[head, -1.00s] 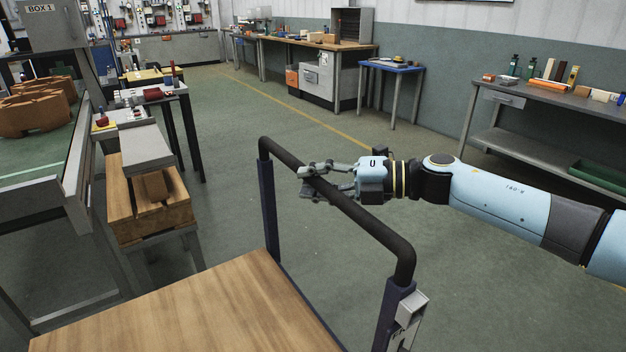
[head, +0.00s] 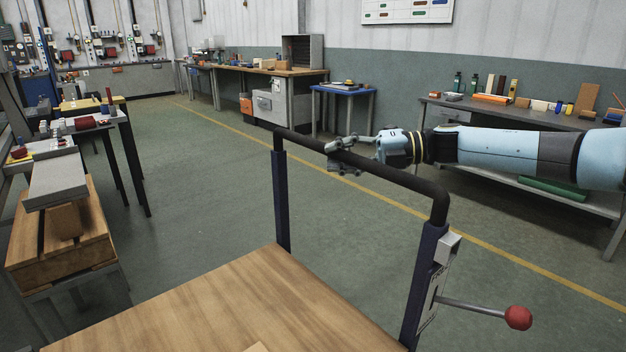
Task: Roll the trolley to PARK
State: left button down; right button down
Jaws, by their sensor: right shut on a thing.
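The trolley has a wooden deck (head: 215,305) at the bottom of the head view and a black push bar (head: 395,178) on two dark blue posts. A lever with a red knob (head: 518,318) sticks out to the right from the right post. My right gripper (head: 343,156) is shut on the push bar, left of its middle, with its arm coming in from the right. My left gripper is not in view. No PARK marking can be made out in this view.
A wooden crate on a stand (head: 60,250) and a narrow table (head: 120,120) stand at the left. Workbenches line the back, with a blue-topped table (head: 345,90) beside them. A shelf bench (head: 450,108) stands at the right. Green floor with a yellow line (head: 480,255) lies open between.

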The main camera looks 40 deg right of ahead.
jog(key=d, duration=0.1)
jog(key=d+b, duration=0.1)
jog(key=d, duration=0.1)
jog(key=d+b, duration=0.1)
jog(key=d, duration=0.1)
jog(key=shift+d+r, duration=0.1)
jog(key=shift+r, duration=0.15)
jog(key=c, duration=1.5)
grip_release()
jog(key=shift+d, duration=0.1)
jog(key=o, duration=0.4)
jog(key=shift+s+d+f, duration=0.1)
jog(key=shift+s, duration=0.05)
jog(key=v, duration=1.2)
